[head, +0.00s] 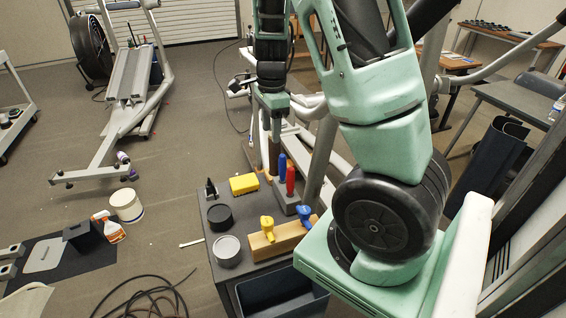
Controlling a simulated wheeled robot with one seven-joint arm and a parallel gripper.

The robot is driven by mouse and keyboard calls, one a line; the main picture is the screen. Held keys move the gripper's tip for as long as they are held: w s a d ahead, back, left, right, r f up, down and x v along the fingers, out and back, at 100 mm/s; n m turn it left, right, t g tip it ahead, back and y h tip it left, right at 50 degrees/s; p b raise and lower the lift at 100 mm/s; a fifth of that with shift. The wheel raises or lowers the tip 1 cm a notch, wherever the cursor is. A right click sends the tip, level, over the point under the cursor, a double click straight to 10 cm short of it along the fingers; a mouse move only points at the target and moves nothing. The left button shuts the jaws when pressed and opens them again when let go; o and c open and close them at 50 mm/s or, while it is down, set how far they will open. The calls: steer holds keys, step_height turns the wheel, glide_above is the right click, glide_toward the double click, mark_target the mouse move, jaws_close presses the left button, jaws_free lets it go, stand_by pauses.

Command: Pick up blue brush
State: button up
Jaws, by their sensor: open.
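A small blue-topped tool (304,215), which may be the blue brush, stands at the right end of a wooden block on the dark cart. A similar yellow-topped tool (267,226) stands to its left. Behind them, a blue handle (282,164) and a red handle (291,178) stand upright in a grey holder; I cannot tell for sure which blue item is the brush. My gripper (275,138) hangs from my green arm, farther back than the cart items and above them in the picture. It is open, with its fingers small and hard to make out, and appears empty.
The cart top (221,273) also bears a yellow block (244,184), a black round container (220,216) and a grey-topped one (227,249). Exercise machine frames stand behind and right of the cart. A cable coil (150,298) lies on the floor at left.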

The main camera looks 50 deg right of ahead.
steer(key=d+m, duration=0.3)
steer(key=d, duration=0.2)
glide_above(283, 180)
steer(key=f, duration=1)
steer(key=shift+w+d+f, duration=0.2)
steer(key=shift+d, duration=0.2)
steer(key=shift+h, duration=0.3)
steer(key=shift+w+f+p, duration=0.1)
steer(key=shift+f+p, duration=0.3)
steer(key=shift+f, duration=2.75)
jaws_close()
